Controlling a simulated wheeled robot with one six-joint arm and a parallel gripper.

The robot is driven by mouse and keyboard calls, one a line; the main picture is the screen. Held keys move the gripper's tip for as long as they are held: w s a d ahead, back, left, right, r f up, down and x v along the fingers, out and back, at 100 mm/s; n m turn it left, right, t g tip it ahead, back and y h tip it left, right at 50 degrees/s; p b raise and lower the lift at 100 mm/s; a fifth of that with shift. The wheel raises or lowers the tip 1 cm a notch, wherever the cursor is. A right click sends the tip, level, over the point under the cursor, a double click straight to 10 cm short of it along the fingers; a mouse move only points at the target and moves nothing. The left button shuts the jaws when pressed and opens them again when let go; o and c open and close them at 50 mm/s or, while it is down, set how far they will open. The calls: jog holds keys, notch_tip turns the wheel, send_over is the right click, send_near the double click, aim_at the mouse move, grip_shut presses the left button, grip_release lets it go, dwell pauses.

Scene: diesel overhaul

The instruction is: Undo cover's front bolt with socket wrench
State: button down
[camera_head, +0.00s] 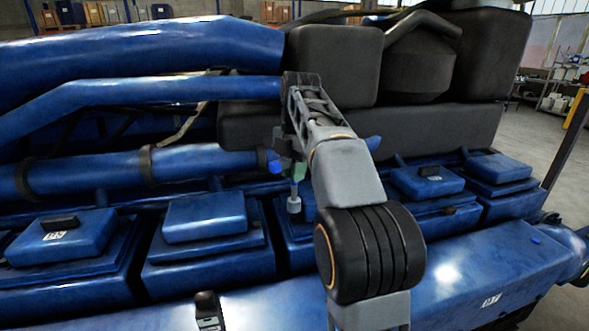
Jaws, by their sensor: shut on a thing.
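My arm reaches over the blue engine from the lower right, and my gripper (287,163) points down above the middle of the row of covers. My gripper is shut on the socket wrench (294,204). The wrench's grey lower end hangs roughly upright over the middle cover (306,216). My arm hides most of that cover and its front edge. I cannot see the front bolt, nor tell whether the socket touches it.
Similar blue covers stand at left (205,218), far left (62,237) and right (427,181). A blue pipe (190,160) and a dark grey block (334,65) rise behind. A black-topped fitting (207,305) stands in front. Open floor lies at far right.

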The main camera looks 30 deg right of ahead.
aim_at(292, 201)
jog(key=shift+f+b, duration=1)
jog(key=shift+f, duration=0.6)
jog(key=shift+r+p, duration=1)
jog(key=shift+p, duration=0.15)
jog(key=m, duration=0.3)
jog(key=shift+f, duration=0.1)
jog(key=m+p, duration=0.1)
jog(key=m, duration=0.3)
jog(key=shift+m+t, duration=0.4)
jog(key=m, duration=0.6)
jog(key=shift+w+t+h, duration=0.1)
jog(key=shift+t+h, duration=0.2)
jog(key=m, duration=0.6)
jog(key=shift+m+h, duration=0.3)
jog(key=shift+m, duration=0.1)
jog(key=shift+f, duration=0.1)
